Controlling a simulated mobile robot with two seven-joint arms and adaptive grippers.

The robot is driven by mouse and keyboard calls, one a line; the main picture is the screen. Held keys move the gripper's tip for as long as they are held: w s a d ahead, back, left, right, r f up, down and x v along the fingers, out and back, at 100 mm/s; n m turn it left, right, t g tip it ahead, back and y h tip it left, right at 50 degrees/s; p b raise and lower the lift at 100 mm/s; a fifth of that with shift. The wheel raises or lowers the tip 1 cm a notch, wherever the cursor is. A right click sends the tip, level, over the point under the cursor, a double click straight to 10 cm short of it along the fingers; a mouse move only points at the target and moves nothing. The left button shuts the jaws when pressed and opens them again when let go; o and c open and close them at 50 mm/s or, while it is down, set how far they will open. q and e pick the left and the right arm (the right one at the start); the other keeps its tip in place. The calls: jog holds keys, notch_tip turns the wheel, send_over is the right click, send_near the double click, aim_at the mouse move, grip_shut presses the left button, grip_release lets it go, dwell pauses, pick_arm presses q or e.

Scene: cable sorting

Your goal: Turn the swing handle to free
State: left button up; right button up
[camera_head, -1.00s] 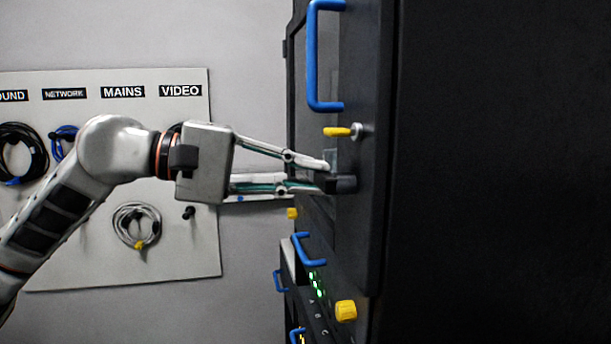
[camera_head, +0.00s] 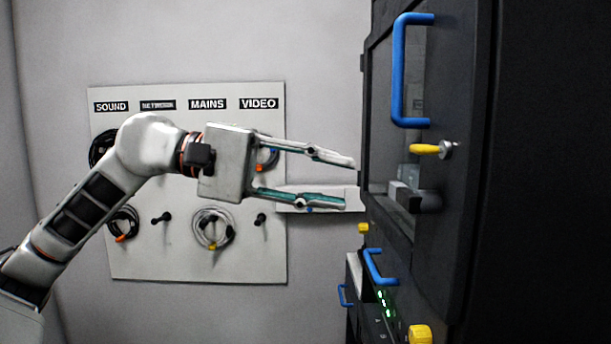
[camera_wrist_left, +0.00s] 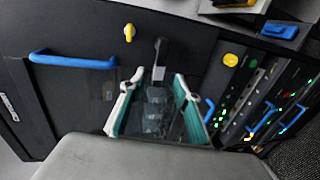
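The swing handle (camera_head: 425,201) is a dark, blocky lever on the front of the black cabinet door, below a yellow key-like latch (camera_head: 425,149). In the left wrist view the swing handle (camera_wrist_left: 161,55) shows as a dark bar just beyond the fingertips. My left gripper (camera_head: 348,183) is open and empty, left of the handle with a clear gap. The left gripper (camera_wrist_left: 158,80) also shows in the wrist view, its two fingers spread. Whether the handle is locked cannot be told. My right gripper is not in view.
A blue door pull (camera_head: 398,70) stands out above the handle. Below are smaller blue handles (camera_head: 374,266), a yellow knob (camera_head: 420,334) and green lights. A white board (camera_head: 190,255) with hanging cables is on the wall behind. Free room lies left of the cabinet.

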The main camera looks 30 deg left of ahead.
pick_arm(q)
jog(key=shift+v, duration=1.8)
